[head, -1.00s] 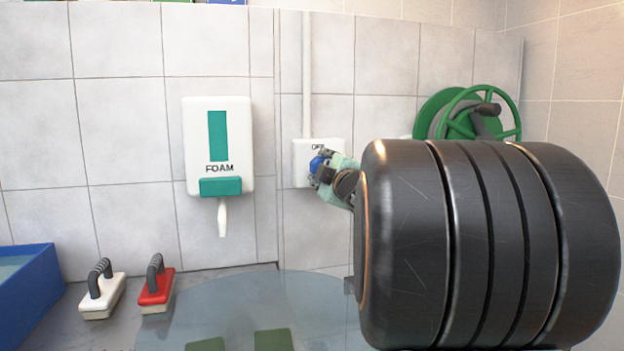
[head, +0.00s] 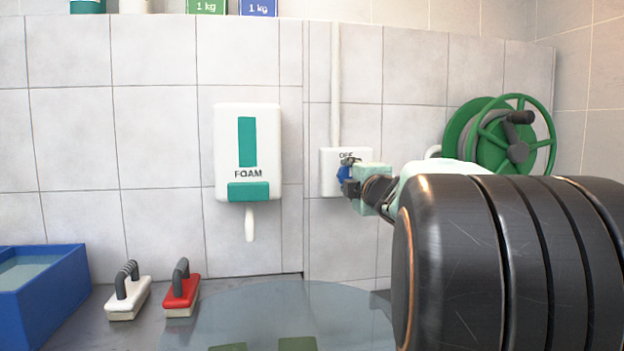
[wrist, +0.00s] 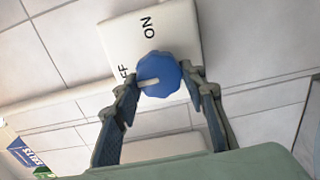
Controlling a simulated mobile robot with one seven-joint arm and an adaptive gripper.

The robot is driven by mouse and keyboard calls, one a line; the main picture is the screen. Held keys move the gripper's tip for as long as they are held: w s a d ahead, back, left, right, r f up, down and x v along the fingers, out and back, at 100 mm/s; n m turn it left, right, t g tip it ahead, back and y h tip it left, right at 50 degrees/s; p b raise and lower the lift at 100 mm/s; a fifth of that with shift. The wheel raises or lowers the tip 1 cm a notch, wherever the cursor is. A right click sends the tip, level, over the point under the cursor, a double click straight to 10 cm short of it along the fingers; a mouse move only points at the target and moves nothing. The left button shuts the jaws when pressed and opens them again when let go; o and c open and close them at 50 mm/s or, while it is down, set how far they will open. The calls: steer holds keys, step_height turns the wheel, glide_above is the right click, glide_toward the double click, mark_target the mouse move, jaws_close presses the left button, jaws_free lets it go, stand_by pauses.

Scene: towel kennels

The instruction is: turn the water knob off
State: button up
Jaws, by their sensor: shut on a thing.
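The water knob (wrist: 163,76) is blue with a white pointer mark, on a white plate (wrist: 172,32) lettered ON and, partly covered, OFF. In the wrist view the pointer lies toward the left, near the OFF lettering. My gripper (wrist: 160,92) has one finger on each side of the knob and is shut on it. In the head view my gripper (head: 350,181) is at the plate (head: 330,184) on the tiled wall. The knob (head: 343,173) is partly hidden there by the fingers.
A foam dispenser (head: 248,150) hangs left of the plate. A green hose reel (head: 500,137) is to the right. A white brush (head: 128,293), a red brush (head: 181,291) and a blue basin (head: 45,294) stand low at the left. My arm fills the lower right.

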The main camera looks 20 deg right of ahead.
steer(key=o, duration=1.1)
steer(key=shift+o, duration=0.2)
